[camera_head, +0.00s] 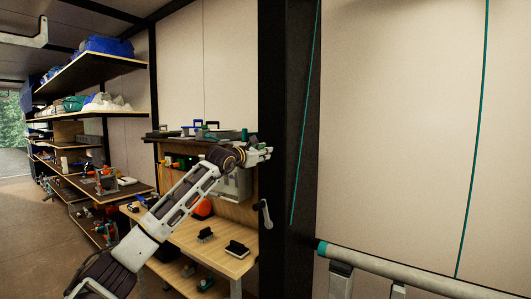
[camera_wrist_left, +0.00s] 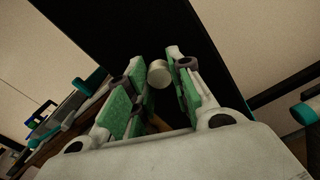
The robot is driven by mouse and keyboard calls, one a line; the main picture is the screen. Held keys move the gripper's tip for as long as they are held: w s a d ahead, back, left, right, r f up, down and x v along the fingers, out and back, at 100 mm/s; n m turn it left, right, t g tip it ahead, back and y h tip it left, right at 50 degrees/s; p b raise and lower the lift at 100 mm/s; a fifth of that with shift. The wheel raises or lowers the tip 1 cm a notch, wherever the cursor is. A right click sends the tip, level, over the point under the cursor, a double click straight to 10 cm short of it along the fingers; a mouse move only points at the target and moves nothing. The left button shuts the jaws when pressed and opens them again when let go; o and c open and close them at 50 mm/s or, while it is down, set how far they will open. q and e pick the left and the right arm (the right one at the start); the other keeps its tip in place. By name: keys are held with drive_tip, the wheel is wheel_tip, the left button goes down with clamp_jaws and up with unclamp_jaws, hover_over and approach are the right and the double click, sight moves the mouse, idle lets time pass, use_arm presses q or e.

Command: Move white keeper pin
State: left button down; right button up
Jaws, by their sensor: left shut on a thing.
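The white keeper pin (camera_wrist_left: 158,74) shows in the left wrist view as a short, pale cylinder end between the green-padded fingers. My left gripper (camera_head: 263,153) is shut on it and holds it up in front of the dark post. The gripper also shows in the left wrist view (camera_wrist_left: 155,69). In the head view the pin is too small to make out at the fingertips. My left arm reaches up and right from the lower left, past the workbench. My right gripper is in neither view.
A dark upright post (camera_head: 272,60) stands just behind the gripper. A wooden workbench (camera_head: 215,254) with brushes is below. Shelves (camera_head: 95,65) with bundled cloth are at left. A grey spar (camera_head: 420,274) lies on supports at lower right. Teal lines hang against the wall.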

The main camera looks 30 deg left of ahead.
use_arm(q)
drive_tip(key=shift+w, duration=0.4)
drive_tip(key=c, duration=1.2)
unclamp_jaws()
drive_tip(key=shift+o, duration=0.2)
drive_tip(key=shift+s, duration=0.1)
drive_tip(key=s, duration=1.1)
drive_tip(key=shift+s+a, duration=0.4)
